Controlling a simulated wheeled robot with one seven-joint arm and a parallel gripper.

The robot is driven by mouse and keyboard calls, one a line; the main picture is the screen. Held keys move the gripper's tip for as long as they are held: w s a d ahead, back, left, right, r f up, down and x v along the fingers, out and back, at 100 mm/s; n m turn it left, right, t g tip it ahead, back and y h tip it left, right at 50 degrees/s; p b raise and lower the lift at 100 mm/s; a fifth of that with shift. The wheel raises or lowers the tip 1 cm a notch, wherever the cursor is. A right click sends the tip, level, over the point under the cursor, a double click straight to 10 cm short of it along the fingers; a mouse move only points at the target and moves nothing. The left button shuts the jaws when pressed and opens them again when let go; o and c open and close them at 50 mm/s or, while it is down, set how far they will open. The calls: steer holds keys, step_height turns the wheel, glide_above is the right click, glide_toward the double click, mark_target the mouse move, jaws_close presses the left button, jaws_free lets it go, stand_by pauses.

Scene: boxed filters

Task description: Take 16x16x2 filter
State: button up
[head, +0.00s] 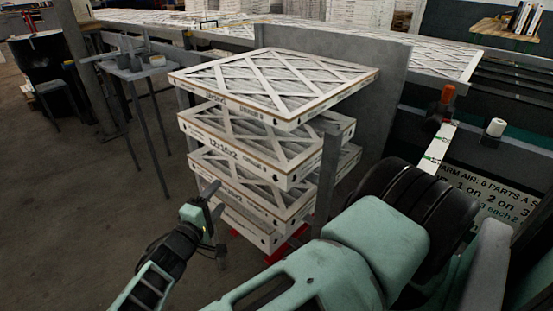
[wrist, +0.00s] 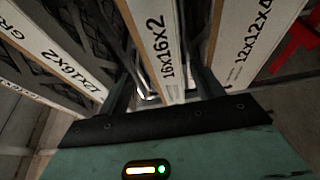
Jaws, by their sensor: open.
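The 16x16x2 filter (wrist: 158,45) is a white-edged box with its printed label facing the wrist camera. It lies between the two dark fingers of my open gripper (wrist: 165,75); I cannot tell whether either finger touches it. In the head view it appears to be the third box down (head: 236,180) in a loose stack. My gripper (head: 217,213) is at the near left side of that stack, low down, its fingers partly hidden against the boxes.
A 12x16x2 filter (wrist: 75,75) lies above it and a 12x12x4 filter (wrist: 245,45) below. Another filter (head: 275,80) tops the stack. A grey upright post (head: 327,175) stands at the stack's front. A small grey table (head: 140,68) stands at left, with open floor before it.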

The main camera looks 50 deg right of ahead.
mark_target(226, 188)
steer(key=x, duration=0.4)
steer(key=shift+d, duration=0.15)
steer(key=d, duration=0.4)
steer(key=shift+w+f+p, duration=0.35)
steer(key=shift+w+f, duration=0.05)
steer(key=shift+w+d, duration=0.25)
steer(key=shift+d, duration=0.3)
steer(key=c, duration=1.2)
